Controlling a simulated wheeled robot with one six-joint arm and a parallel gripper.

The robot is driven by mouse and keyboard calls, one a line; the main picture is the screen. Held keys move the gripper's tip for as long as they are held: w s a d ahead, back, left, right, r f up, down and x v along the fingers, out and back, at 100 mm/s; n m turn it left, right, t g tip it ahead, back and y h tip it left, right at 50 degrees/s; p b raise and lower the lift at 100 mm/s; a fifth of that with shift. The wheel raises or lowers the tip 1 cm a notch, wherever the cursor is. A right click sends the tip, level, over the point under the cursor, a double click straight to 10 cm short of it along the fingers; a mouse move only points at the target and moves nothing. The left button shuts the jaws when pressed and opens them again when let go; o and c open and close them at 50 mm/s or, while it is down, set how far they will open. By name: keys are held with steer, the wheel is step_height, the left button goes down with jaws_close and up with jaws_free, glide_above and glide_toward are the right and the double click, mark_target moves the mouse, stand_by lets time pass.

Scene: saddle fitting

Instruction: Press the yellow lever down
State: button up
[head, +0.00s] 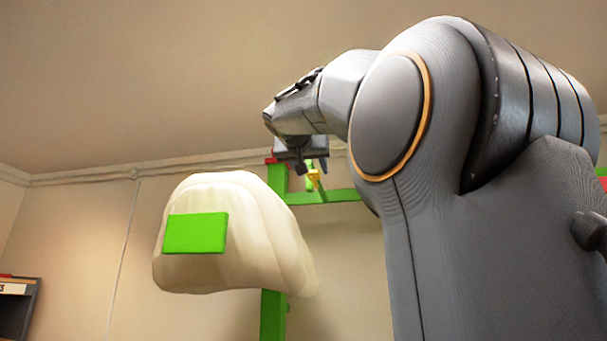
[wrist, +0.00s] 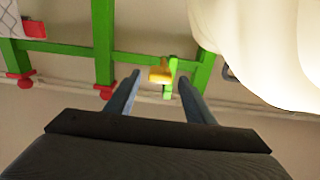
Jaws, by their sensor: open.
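The yellow lever (wrist: 160,72) is a small block on the green frame (wrist: 105,45), beside a short green upright piece. In the wrist view it lies between and beyond the tips of my gripper (wrist: 158,78). The gap between the two fingers is empty, and whether they touch the lever cannot be told. In the head view the yellow lever (head: 314,178) is a small spot just below my gripper (head: 303,170), whose fingers are mostly hidden there.
A cream saddle-like body (head: 235,225) with a green panel (head: 195,233) hangs left of my arm, close to the frame. It also fills the upper right of the wrist view (wrist: 265,45). Red knobs (wrist: 20,80) sit on the frame. A dark shelf (head: 18,305) stands at far left.

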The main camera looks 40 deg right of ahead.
mark_target(316, 180)
steer(key=shift+p+x, duration=1)
steer(key=shift+x, duration=1.1)
jaws_close()
